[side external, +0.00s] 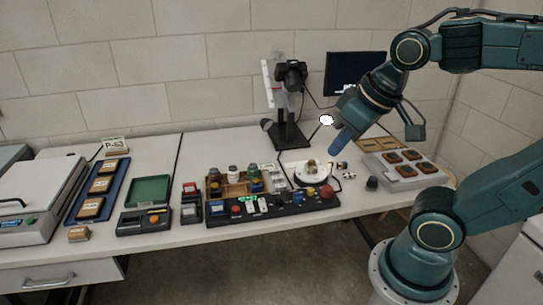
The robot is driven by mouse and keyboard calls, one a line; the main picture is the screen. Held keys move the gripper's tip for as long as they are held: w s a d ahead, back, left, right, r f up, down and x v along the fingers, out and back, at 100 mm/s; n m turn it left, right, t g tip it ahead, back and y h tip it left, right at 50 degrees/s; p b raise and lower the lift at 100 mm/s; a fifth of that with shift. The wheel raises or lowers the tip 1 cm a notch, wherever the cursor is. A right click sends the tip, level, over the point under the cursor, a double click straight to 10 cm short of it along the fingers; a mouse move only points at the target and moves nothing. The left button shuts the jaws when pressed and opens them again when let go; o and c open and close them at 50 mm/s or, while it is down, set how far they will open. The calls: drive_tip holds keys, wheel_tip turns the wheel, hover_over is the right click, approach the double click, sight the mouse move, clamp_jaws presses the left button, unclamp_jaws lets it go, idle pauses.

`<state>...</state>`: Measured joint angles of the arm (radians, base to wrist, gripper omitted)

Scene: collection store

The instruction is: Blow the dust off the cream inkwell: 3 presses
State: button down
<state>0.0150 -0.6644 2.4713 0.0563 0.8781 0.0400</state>
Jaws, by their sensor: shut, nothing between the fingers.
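My gripper (335,152) is shut and empty, pointing down above the table, just behind and to the right of a round white stand (313,179). A small brown and cream object (312,165) sits on that stand; it is too small to tell whether it is the cream inkwell. Small jars (233,172) stand in a wooden tray to the left, also too small to identify. A dark, rounded small piece (372,183) stands on the table to the right; I cannot tell whether it is a blower. No dust can be made out.
A black control panel (275,207) with coloured buttons lies along the front edge. A camera on a black stand (290,130) and a monitor (354,73) stand behind. A grey tray (408,180) with brown pieces is at right. A blue tray (75,205) and green box (149,191) are left.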

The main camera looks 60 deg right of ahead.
drive_tip(key=w+d+f+m+g+h, duration=0.2)
drive_tip(key=w+d+f+m, duration=0.1)
drive_tip(key=w+d+m, duration=0.25)
drive_tip(key=m+g+h, duration=0.5)
drive_tip(key=m+g, duration=0.3)
drive_tip(key=m, duration=0.1)
hover_over(325, 189)
wheel_tip(325, 189, down, 17)
drive_tip(key=shift+r, duration=0.2)
drive_tip(key=shift+f, duration=0.1)
drive_tip(key=shift+f, duration=4.25)
